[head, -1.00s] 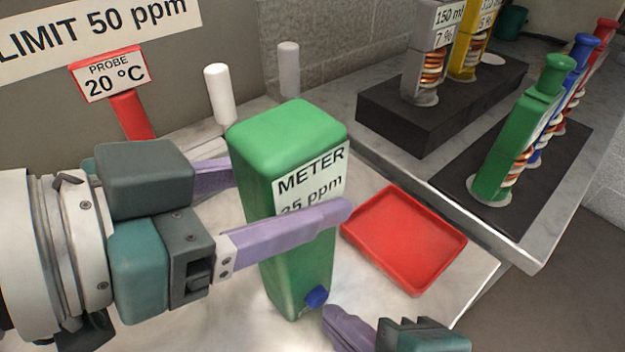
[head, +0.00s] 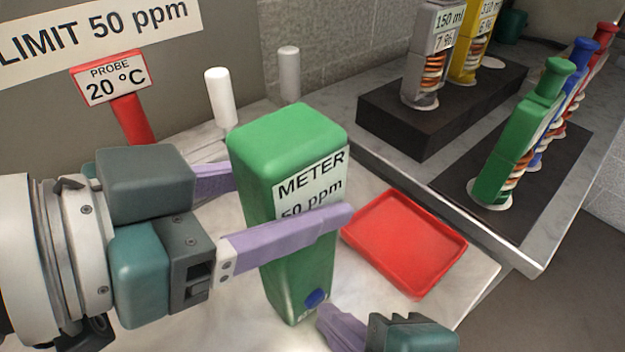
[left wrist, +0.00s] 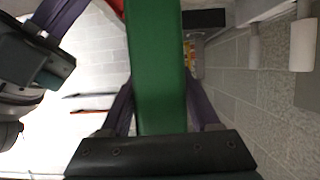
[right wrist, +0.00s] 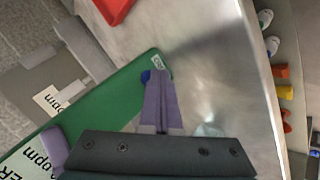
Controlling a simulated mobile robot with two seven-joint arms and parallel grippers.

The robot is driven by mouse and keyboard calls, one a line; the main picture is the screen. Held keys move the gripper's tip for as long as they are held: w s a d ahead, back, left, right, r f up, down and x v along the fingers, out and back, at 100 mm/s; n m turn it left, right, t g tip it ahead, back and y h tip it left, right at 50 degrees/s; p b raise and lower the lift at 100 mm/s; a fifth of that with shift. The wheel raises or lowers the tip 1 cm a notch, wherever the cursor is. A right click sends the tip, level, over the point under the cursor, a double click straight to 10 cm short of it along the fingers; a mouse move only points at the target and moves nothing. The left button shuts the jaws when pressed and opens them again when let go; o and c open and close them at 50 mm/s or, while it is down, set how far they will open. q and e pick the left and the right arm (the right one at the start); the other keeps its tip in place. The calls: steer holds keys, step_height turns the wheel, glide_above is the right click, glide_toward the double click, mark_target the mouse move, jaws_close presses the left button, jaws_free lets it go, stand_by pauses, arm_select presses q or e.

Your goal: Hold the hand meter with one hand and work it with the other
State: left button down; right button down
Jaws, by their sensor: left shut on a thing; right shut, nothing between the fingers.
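The hand meter (head: 290,145) is a green upright box with a white label reading "METER" and "50 ppm", and a blue button (head: 316,298) low on its front. My left gripper (head: 290,215) is shut on the meter, one lilac finger across its front under the label, the other behind. In the left wrist view the green meter (left wrist: 156,70) lies between the fingers. My right gripper (head: 335,325) is shut and empty, its fingertips at the blue button. In the right wrist view the blue button (right wrist: 146,76) sits beside the closed fingertips; whether they touch it I cannot tell.
A red tray (head: 405,243) lies right of the meter and looks empty. A sign (head: 95,28) reads "LIMIT 50 ppm"; a red probe sign (head: 110,78) reads "20 °C". Coil units stand on black blocks (head: 440,110) at the right. White knobs (head: 221,97) stand behind.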

steer(key=shift+s, duration=0.1)
steer(key=shift+s+d, duration=0.55)
steer(key=shift+s, duration=0.1)
steer(key=shift+s+d, duration=0.75)
steer(key=shift+s, duration=0.3)
steer(key=shift+s+d, duration=0.7)
steer(key=shift+s, duration=0.3)
arm_select(q)
steer(key=shift+c, duration=0.2)
jaws_free()
